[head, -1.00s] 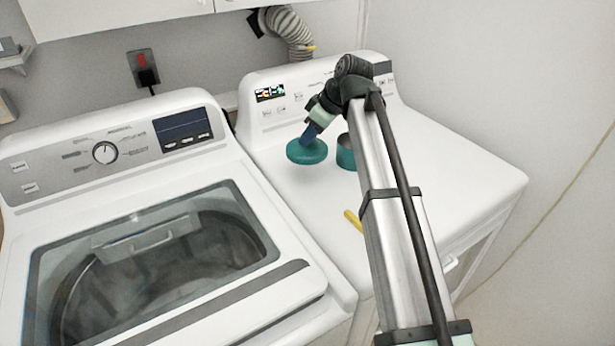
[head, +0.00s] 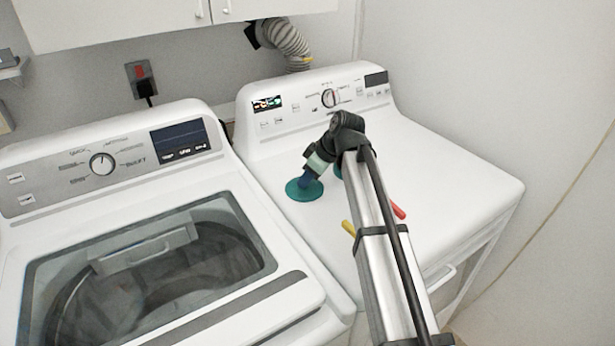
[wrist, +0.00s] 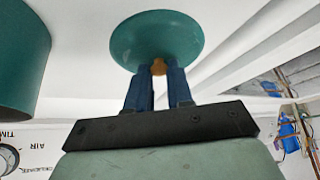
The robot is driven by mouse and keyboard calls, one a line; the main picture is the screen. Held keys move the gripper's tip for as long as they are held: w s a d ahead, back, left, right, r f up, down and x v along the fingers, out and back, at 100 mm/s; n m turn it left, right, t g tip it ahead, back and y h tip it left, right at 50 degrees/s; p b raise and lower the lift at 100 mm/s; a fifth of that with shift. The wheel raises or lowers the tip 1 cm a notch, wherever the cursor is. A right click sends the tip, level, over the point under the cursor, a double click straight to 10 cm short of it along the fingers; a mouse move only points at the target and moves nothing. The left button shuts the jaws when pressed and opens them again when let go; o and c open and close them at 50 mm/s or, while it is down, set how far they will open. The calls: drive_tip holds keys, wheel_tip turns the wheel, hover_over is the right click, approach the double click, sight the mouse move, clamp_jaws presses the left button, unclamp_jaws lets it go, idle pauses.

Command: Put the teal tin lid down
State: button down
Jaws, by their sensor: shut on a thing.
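The teal tin lid (head: 303,192) is a round disc low over the white dryer top (head: 440,165), left of my arm. In the wrist view the lid (wrist: 157,35) sits at the tips of my gripper (wrist: 158,68). The two blue fingers are shut on a small brown knob (wrist: 159,66) at its middle. I cannot tell whether the lid touches the dryer top. The teal tin (wrist: 22,60) stands beside it at the left of the wrist view. In the head view the tin is mostly hidden behind my arm.
A yellow item (head: 348,228) and a red item (head: 398,211) lie on the dryer, partly behind my arm. The dryer's control panel (head: 285,112) rises at the back. A washer (head: 150,260) stands left, across a gap. The dryer top's right side is clear.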

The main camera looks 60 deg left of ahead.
drive_tip(key=shift+f, duration=0.1)
drive_tip(key=c, duration=1)
unclamp_jaws()
drive_tip(key=v, duration=1.2)
drive_tip(key=shift+w, duration=0.15)
